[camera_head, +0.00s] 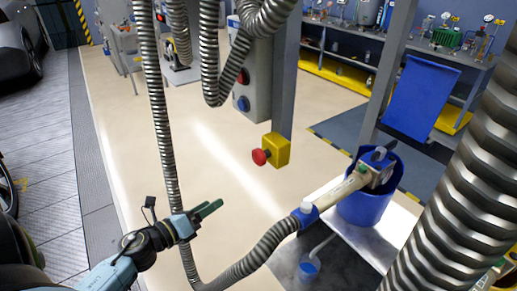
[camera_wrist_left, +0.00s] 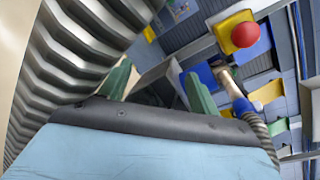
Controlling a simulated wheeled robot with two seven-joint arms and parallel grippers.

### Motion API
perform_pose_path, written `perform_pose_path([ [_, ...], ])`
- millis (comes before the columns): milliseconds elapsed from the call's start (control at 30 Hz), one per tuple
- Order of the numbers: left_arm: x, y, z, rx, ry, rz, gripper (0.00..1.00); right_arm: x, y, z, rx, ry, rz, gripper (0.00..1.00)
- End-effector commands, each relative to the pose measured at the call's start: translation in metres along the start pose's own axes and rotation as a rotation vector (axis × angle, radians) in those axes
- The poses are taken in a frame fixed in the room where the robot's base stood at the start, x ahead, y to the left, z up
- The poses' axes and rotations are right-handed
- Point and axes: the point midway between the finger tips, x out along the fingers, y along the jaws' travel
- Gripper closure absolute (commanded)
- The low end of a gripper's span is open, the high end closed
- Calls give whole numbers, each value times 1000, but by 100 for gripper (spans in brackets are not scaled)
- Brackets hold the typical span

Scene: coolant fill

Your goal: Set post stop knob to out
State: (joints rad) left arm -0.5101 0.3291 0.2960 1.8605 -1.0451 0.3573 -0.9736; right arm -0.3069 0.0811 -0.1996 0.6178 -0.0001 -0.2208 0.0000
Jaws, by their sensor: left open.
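The post stop knob (camera_head: 260,157) is a red mushroom head on the left face of a yellow box (camera_head: 279,148). The box is fixed low on a grey post (camera_head: 285,85). My left gripper (camera_head: 210,209) is below and left of the knob in the head view, apart from it, with green fingers. In the left wrist view, the fingers of the left gripper (camera_wrist_left: 158,82) are spread with nothing held between them. The red knob (camera_wrist_left: 245,34) appears there at upper right, outside the fingers. Whether the knob is in or out cannot be told. My right gripper is not seen.
A ribbed metal hose (camera_head: 158,120) hangs beside my left gripper. Another hose (camera_head: 265,248) leads to a nozzle (camera_head: 340,193) at a blue bucket (camera_head: 368,203). A grey control box (camera_head: 252,85) is above the yellow box. Clear floor lies behind the left gripper.

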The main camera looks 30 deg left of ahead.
Motion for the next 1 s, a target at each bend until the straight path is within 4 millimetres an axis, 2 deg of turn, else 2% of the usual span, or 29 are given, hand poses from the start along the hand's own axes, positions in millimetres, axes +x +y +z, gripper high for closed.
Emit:
perform_pose_path([
  [33, -2, -31, 25, 166, -1, -64, 38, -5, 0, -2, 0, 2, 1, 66],
  [100, -6, -63, 45, 366, -1, -130, 38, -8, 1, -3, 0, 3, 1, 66],
  [200, -12, -95, 63, 578, -5, -192, 38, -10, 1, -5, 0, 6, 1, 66],
  [300, -15, -112, 71, 698, -8, -224, 38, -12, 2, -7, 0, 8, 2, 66],
  [433, -10, -120, 74, 748, -10, -236, 38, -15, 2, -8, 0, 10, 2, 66],
  [533, 2, -124, 74, 747, -11, -237, 38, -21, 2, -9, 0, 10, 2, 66],
  [1000, 88, -142, 68, 742, -12, -235, 38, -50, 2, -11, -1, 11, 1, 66],
])
